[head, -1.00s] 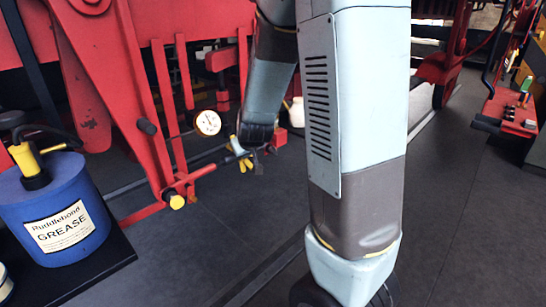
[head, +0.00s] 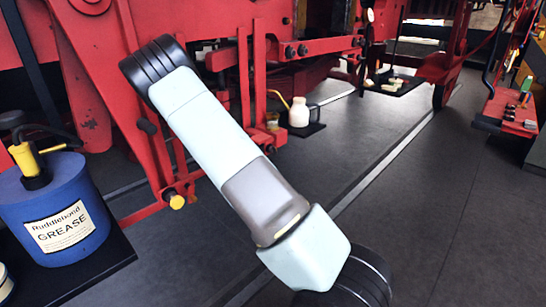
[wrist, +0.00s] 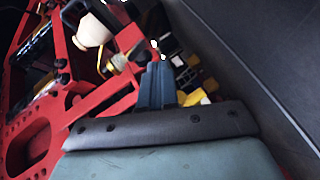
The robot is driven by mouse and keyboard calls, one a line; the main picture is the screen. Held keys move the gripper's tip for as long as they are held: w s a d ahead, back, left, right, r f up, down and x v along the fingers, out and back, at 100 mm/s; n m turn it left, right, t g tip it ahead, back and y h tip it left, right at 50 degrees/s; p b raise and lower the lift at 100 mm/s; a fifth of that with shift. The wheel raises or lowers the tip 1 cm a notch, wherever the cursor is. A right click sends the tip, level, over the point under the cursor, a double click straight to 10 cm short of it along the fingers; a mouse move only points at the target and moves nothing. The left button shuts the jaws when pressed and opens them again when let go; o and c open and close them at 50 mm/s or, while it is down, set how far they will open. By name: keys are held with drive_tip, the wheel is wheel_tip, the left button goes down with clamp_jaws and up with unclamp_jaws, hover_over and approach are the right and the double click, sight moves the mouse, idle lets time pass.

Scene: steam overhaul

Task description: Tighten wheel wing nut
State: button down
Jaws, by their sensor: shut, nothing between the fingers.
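My gripper (wrist: 155,85) shows in the wrist view with its blue-grey fingers together and nothing seen between them. In the head view it is not seen; my pale arm crosses the middle and covers part of the red frame. Small yellow parts (wrist: 195,97) lie just right of the fingers in the wrist view; I cannot tell whether one is the wing nut or whether the fingers touch them. I cannot make out the wing nut in the head view.
Red frame (head: 122,110) stands at left, with a yellow-capped rod end (head: 176,202) low on it. A blue grease drum (head: 62,215) stands at lower left. A cream jug (head: 298,112) with a yellow spout stands behind my arm. The dark floor (head: 440,200) at right is clear.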

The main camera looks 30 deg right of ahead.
drive_tip(key=n, duration=0.1)
drive_tip(key=n+t, duration=0.6)
drive_tip(key=n, duration=0.2)
approach(272, 148)
drive_tip(key=w+d, duration=0.1)
drive_tip(key=w, duration=0.3)
drive_tip(key=shift+w+d+r+y, duration=0.2)
drive_tip(key=shift+d+r, duration=0.1)
drive_tip(key=shift+d, duration=0.1)
drive_tip(key=shift+w+d+r+y, duration=0.15)
drive_tip(key=shift+d+r+y, duration=0.05)
drive_tip(key=shift+d+r, duration=0.2)
drive_tip(key=shift+w+a, duration=0.1)
drive_tip(key=shift+w, duration=0.05)
